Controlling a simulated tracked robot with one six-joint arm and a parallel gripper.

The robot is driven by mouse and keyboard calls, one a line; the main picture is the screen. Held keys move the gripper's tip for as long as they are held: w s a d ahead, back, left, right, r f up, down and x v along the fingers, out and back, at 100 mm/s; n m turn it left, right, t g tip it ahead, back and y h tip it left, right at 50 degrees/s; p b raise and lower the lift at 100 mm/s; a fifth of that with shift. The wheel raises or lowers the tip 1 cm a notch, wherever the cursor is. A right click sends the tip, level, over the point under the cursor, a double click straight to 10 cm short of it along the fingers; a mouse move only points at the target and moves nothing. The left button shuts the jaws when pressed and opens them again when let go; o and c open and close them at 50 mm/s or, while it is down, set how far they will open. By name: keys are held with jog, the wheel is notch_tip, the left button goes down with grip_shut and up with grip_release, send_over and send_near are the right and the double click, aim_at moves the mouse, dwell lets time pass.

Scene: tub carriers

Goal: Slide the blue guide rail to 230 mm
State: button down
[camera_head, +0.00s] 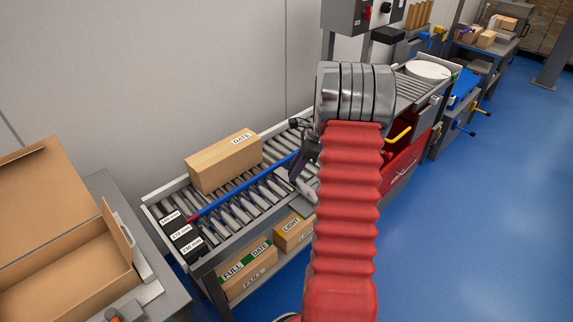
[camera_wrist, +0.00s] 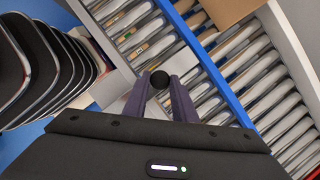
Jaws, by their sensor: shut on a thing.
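The blue guide rail (camera_head: 245,190) lies lengthwise over the conveyor rollers, with a red tip at its left end. The tip points between the 110 mm label (camera_head: 170,217) and the 170 mm label (camera_head: 181,232); the 230 mm label (camera_head: 192,246) is nearer the front edge. The rail crosses the wrist view (camera_wrist: 205,62) as a blue diagonal bar. My gripper (camera_wrist: 163,90) has its two purple fingers shut on a round black knob (camera_wrist: 159,79) beside the rail. In the head view my gripper (camera_head: 297,185) is partly hidden by my arm, and the knob cannot be made out.
A DATE carton (camera_head: 222,163) sits on the rollers behind the rail. Labelled cartons (camera_head: 247,272) stand on the shelf below. An open cardboard box (camera_head: 62,262) is at left. Red drawers (camera_head: 402,165) stand right of the conveyor; the blue floor at right is clear.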

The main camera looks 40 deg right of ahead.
aim_at(306, 192)
jog(key=s, duration=0.8)
jog(key=shift+d, duration=0.2)
jog(key=c, duration=1.5)
grip_release()
jog(key=shift+o, duration=0.2)
jog(key=shift+r, duration=0.1)
jog(key=v, duration=1.3)
jog(key=shift+r, duration=0.3)
